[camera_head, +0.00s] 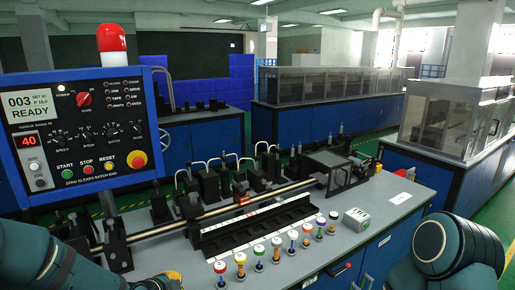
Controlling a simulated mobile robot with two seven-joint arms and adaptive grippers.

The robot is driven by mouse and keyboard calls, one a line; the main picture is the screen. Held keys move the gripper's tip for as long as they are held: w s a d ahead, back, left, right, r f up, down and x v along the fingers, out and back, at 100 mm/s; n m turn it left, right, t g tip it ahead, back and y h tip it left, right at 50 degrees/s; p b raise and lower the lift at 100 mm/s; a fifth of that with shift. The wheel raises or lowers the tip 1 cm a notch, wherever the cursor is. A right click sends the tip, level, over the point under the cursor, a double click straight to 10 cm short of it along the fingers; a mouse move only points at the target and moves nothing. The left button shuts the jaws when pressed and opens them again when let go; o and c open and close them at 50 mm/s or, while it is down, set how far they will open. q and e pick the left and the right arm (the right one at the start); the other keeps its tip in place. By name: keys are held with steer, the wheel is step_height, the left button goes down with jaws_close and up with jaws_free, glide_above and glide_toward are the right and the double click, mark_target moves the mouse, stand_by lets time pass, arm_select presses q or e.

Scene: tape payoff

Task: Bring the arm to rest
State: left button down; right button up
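My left arm (50,262) comes in at the lower left corner, teal and bent, in front of the bench. My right arm (445,255) shows as rounded teal links at the lower right. Its gripper is outside the picture. Neither arm visibly touches anything on the bench.
Glass-fronted cabinets (455,120) stand behind at right. Green floor shows between them.

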arm_select(q)
steer(key=s+d+f+n+g, duration=0.3)
steer(key=s+d+f+n, duration=0.3)
steer(key=s+f+n, duration=0.2)
steer(key=s+d+f+n+g+h, duration=0.1)
steer(key=s+d+f+n+g, duration=0.3)
steer(key=s+f+n, duration=0.5)
steer(key=s+d+f, duration=0.1)
steer(key=s+d, duration=0.1)
steer(key=s, duration=0.1)
steer(key=shift+n+g, duration=0.3)
stand_by(0.5)
